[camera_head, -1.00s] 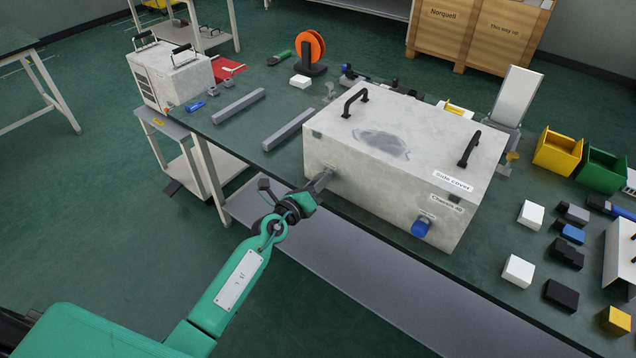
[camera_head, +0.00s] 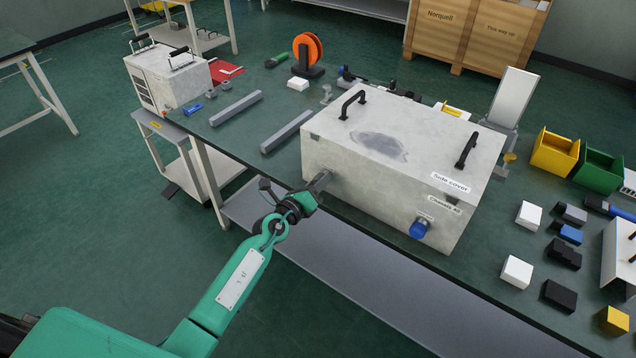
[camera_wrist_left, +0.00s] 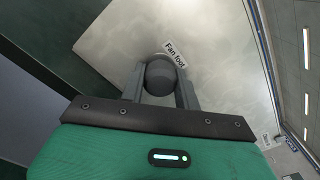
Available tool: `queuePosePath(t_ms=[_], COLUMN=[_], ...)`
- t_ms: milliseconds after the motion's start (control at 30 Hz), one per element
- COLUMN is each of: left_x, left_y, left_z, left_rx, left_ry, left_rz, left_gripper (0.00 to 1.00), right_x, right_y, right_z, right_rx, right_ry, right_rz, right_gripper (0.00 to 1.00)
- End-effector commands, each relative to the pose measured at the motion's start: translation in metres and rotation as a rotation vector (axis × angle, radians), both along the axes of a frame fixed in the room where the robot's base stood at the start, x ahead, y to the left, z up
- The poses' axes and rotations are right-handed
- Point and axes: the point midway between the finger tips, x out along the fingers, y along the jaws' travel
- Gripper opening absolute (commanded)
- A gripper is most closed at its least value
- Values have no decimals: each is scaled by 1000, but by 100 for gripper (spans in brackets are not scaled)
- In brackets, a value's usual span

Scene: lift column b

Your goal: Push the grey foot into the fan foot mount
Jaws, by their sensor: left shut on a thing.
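A large pale grey box with a lid (camera_head: 350,200) and two black handles stands on the bench. Its near side carries a "Fan foot" label (camera_wrist_left: 175,53), seen in the left wrist view. My left gripper (camera_head: 322,184) is at the left part of that side. In the left wrist view its fingers (camera_wrist_left: 160,84) are shut on the round dark grey foot (camera_wrist_left: 160,76), just below the label. The foot appears to be against the box face. The mount behind it is hidden, so I cannot tell how deep the foot sits. My right gripper is not in view.
A blue knob (camera_head: 420,228) sticks out of the same side, to the right. Two grey bars (camera_head: 287,131) lie left of the box. Several small blocks and a yellow bin (camera_head: 554,152) are at the right.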

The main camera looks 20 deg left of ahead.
Motion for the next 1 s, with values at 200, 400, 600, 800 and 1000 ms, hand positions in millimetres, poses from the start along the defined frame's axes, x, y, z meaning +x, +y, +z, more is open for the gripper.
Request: queuePosePath(t_ms=[200, 400, 600, 800, 1000], left_x=[2, 1, 0, -17, -53], left_y=[-1, -1, 0, 6, 19], left_z=[0, 0, 0, -1, -1], left_rx=[0, 0, 0, 1, 1], left_ry=[-1, 0, 0, 2, 2], left_rz=[-1, 0, 0, 1, -1], left_gripper=[40, 57, 57, 57, 57], right_x=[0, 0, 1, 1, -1], right_y=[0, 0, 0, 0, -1], right_z=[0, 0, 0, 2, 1], right_rx=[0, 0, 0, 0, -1], right_ry=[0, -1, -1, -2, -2], right_rz=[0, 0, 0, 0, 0], right_gripper=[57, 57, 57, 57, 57])
